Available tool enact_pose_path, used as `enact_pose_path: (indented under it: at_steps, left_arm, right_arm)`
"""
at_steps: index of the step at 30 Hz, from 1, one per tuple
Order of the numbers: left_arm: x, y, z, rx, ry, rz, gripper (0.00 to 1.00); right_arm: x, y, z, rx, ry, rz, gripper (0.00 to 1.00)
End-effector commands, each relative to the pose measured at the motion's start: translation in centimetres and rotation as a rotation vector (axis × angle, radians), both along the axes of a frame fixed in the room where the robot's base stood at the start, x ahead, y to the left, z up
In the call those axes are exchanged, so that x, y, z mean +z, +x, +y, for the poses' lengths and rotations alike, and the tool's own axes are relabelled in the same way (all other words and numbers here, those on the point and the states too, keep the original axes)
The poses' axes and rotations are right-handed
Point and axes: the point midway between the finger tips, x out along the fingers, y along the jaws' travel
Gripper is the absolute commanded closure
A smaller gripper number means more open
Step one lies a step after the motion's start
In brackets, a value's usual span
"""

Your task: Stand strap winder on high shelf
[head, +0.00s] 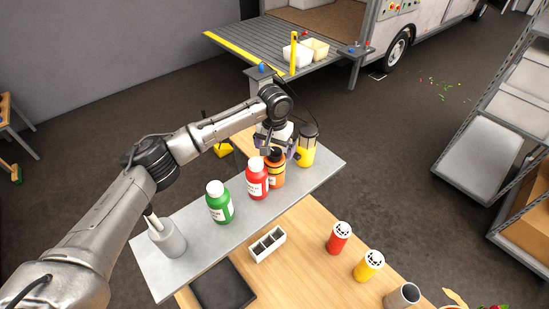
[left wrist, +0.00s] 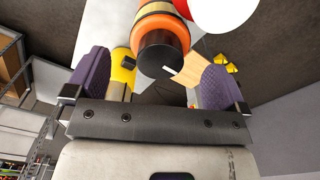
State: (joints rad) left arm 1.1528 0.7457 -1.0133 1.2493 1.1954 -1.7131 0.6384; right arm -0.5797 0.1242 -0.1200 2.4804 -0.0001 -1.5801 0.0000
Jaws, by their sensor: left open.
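My left gripper (head: 280,146) is open above the far part of the grey raised shelf (head: 190,262). An orange cylinder with a black top and dark band (head: 277,177) stands on that shelf just below the gripper; I cannot tell whether it is the strap winder. In the left wrist view its black end faces the camera, and its orange body (left wrist: 160,30) lies between and beyond the two purple fingers of my gripper (left wrist: 160,85), apparently untouched. A yellow bottle with a dark-banded clear top (head: 307,155) stands close to the right. My right gripper is not in view.
A red bottle (head: 257,183) and green bottle (head: 219,207), both white-capped, and a grey holder (head: 168,239) stand on the shelf. The wooden table (head: 305,245) carries a white divided box (head: 267,245), black tray (head: 222,288), red shaker (head: 339,239) and yellow shaker (head: 369,267).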

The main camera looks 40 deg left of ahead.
Motion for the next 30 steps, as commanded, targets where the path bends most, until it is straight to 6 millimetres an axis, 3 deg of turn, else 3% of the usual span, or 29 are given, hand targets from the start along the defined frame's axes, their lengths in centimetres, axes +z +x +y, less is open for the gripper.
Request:
enact_pose_path:
  at_steps: [6,12,18,30]
  left_arm:
    - [3.7,0.1,0.0,0.000,-0.001,-0.003,0.00]
    - [6.1,0.0,0.0,0.000,-0.001,0.000,0.00]
    - [7.2,0.0,0.0,0.000,-0.001,0.000,0.00]
    - [7.3,0.0,0.0,0.000,0.000,0.001,0.00]
  right_arm:
    - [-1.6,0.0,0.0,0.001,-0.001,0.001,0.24]
    - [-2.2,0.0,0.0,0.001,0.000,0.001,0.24]
    - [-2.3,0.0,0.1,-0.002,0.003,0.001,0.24]
    - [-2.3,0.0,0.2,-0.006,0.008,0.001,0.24]
